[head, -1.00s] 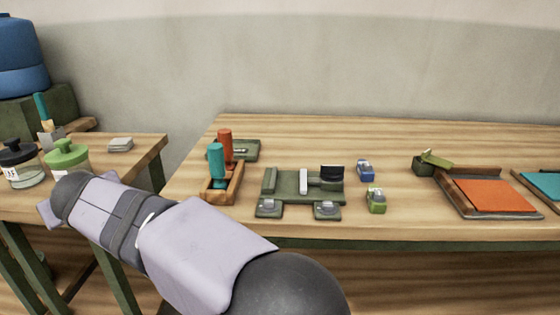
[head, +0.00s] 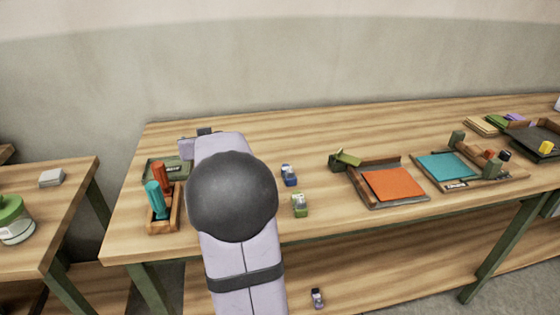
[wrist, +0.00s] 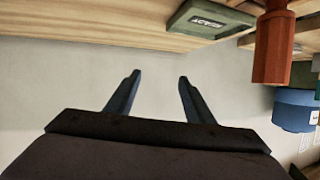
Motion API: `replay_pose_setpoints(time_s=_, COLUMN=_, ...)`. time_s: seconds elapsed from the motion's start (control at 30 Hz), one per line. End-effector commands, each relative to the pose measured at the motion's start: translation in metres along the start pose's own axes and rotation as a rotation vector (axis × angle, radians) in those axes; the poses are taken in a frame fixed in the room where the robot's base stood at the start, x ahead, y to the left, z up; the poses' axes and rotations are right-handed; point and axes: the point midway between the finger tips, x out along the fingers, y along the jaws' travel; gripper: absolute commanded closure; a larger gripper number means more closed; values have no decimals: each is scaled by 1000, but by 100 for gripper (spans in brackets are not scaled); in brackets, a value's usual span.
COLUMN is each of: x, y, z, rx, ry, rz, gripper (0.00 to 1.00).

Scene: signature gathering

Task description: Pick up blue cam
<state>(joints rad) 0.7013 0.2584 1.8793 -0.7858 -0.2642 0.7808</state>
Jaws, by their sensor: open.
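The blue cam (head: 289,175) is a small blue block with a grey part. It stands on the long wooden table, just right of my arm in the head view and behind a similar green cam (head: 300,204). My gripper (wrist: 159,76) is open and empty in the wrist view, with its two dark fingers apart over a plain pale background. In the head view my arm's large dark joint hides most of the gripper. The blue cam does not show in the wrist view.
A wooden holder (head: 177,217) with teal and orange handled tools stands left of my arm. An orange-topped tray (head: 365,199) and a small green box (head: 337,163) stand to the right. A grey cam-like piece (head: 317,298) lies on the lower shelf. The table's back strip is clear.

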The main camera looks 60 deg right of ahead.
Motion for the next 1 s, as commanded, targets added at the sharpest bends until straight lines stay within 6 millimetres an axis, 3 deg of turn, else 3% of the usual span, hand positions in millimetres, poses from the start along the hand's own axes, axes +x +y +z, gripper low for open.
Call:
replay_pose_setpoints(time_s=0.03, x=-12, y=39, z=8, rx=2, ry=-15, rz=37, gripper=52)
replay_pose_setpoints(time_s=0.2, x=-59, y=136, z=52, rx=3, ry=-37, rz=119, gripper=52)
replay_pose_setpoints(time_s=0.3, x=-92, y=176, z=75, rx=15, ry=-39, rz=159, gripper=52)
replay_pose_setpoints(time_s=0.4, x=-121, y=201, z=92, rx=28, ry=-34, rz=191, gripper=52)
replay_pose_setpoints(time_s=0.53, x=-147, y=219, z=107, rx=39, ry=-24, rz=218, gripper=52)
replay_pose_setpoints(time_s=0.67, x=-160, y=221, z=120, rx=20, ry=-16, rz=217, gripper=52)
replay_pose_setpoints(time_s=0.83, x=-164, y=219, z=124, rx=-3, ry=-12, rz=207, gripper=52)
replay_pose_setpoints(time_s=1.0, x=-155, y=220, z=124, rx=-3, ry=-13, rz=204, gripper=52)
